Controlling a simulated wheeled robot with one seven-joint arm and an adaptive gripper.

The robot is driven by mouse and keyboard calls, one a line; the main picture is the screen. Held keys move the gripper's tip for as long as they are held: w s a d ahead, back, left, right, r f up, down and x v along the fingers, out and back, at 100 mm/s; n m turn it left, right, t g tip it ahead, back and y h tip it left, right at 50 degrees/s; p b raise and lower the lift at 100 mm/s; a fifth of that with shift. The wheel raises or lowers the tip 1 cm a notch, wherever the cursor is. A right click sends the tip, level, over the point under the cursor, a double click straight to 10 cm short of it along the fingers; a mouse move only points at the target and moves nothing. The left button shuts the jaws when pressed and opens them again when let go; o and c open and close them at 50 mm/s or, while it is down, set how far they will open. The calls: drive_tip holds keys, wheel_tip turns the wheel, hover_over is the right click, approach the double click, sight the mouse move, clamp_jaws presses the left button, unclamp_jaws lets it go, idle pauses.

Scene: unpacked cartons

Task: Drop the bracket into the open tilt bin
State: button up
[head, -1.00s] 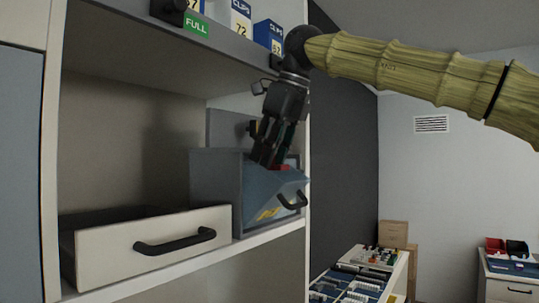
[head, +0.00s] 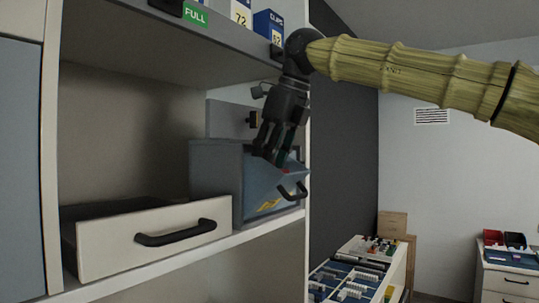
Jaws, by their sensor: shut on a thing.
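The grey-blue tilt bin (head: 219,168) stands on the shelf. Its sloping front has a yellow label (head: 269,204) and a black handle (head: 293,191). My gripper (head: 275,160) points down at the bin's upper front edge, its fingertips overlapping the top of the front. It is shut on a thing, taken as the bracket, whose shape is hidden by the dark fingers. A small red patch shows by the fingertips; I cannot tell what it belongs to. The inside of the bin is hidden.
Left of the bin is a white-fronted drawer (head: 112,250) with a black handle, partly pulled out. An upper shelf (head: 150,50) with boxes and a green FULL sign (head: 195,16) overhangs. A cabinet with an open compartment drawer (head: 350,275) stands lower right.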

drive_tip(key=o, duration=0.8)
drive_tip(key=shift+r, duration=0.1)
drive_tip(key=shift+r, duration=0.6)
drive_tip(key=shift+d+r+b, duration=0.15)
drive_tip(key=shift+r+b, duration=0.15)
drive_tip(key=shift+b+v, duration=0.45)
drive_tip(key=shift+v, duration=0.5)
drive_tip(key=s+d+b, duration=0.1)
drive_tip(key=s+d, duration=0.1)
drive_tip(key=d, duration=0.1)
drive_tip(key=s+d+b, duration=0.2)
drive_tip(key=d, duration=0.1)
drive_tip(key=s+d+b, duration=0.2)
drive_tip(key=s+d, duration=0.1)
drive_tip(key=shift+s+d+r, duration=0.1)
drive_tip(key=shift+d+r, duration=0.05)
drive_tip(key=shift+d, duration=0.25)
